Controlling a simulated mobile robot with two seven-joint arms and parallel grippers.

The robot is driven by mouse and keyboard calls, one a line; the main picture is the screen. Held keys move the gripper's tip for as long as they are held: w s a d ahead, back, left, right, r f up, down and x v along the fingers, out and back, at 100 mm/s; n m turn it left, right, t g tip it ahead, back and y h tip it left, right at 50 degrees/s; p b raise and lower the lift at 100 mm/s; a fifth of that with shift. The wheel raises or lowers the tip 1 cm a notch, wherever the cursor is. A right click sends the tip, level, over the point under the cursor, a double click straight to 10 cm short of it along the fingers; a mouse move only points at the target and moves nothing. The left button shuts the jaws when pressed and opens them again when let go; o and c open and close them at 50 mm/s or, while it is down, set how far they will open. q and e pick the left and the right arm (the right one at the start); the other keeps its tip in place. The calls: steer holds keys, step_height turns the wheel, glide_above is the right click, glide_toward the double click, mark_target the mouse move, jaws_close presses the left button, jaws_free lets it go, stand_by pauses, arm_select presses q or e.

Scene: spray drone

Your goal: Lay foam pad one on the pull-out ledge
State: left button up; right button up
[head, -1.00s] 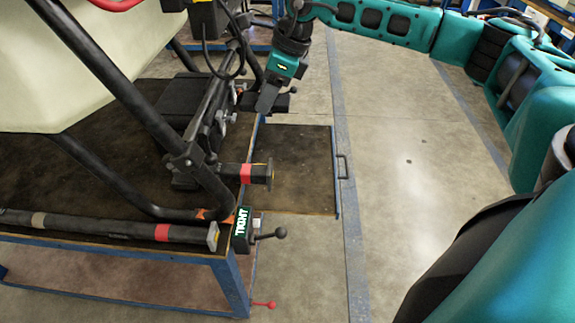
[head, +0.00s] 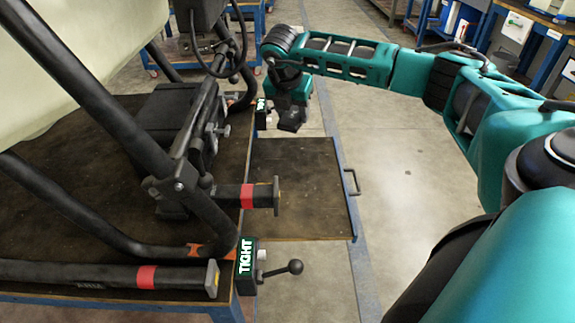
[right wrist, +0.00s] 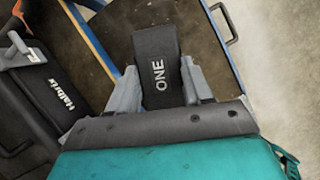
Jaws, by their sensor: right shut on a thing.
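Foam pad one, a black block marked ONE (right wrist: 158,72), is held between the grey fingers of my right gripper in the right wrist view. My right gripper (head: 291,120) shows in the head view at the far edge of the pull-out ledge, pointing down; the pad cannot be made out clearly there. The pull-out ledge (head: 296,195) is a dark brown board with a blue edge and a handle, extended from the bench's right side. Its bare surface also shows beyond the pad in the right wrist view (right wrist: 208,62). My left gripper is not in view.
The bench (head: 110,130) carries a black tubular frame. A red-banded tube end (head: 250,196) juts toward the ledge. A clamp marked TIGHT (head: 246,262) has a lever at the near corner. A black Halbris-marked part (right wrist: 45,85) is left of the gripper. Open floor lies right.

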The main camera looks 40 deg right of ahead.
steer(key=b, duration=0.4)
glide_above(294, 177)
steer(key=a, duration=0.1)
steer(key=f, duration=1)
steer(key=s+f, duration=0.1)
steer(key=f, duration=0.4)
steer(key=shift+a, duration=0.15)
steer(key=shift+w+f, duration=0.1)
steer(key=shift+f, duration=0.4)
step_height(294, 177, down, 4)
steer(key=shift+r+b, duration=0.2)
steer(key=shift+b, duration=0.4)
steer(key=shift+f, duration=0.2)
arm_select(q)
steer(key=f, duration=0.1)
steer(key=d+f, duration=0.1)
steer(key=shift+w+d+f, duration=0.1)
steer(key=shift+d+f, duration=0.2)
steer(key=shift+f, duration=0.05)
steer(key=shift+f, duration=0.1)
arm_select(e)
steer(key=o, duration=1)
steer(key=shift+r, duration=0.1)
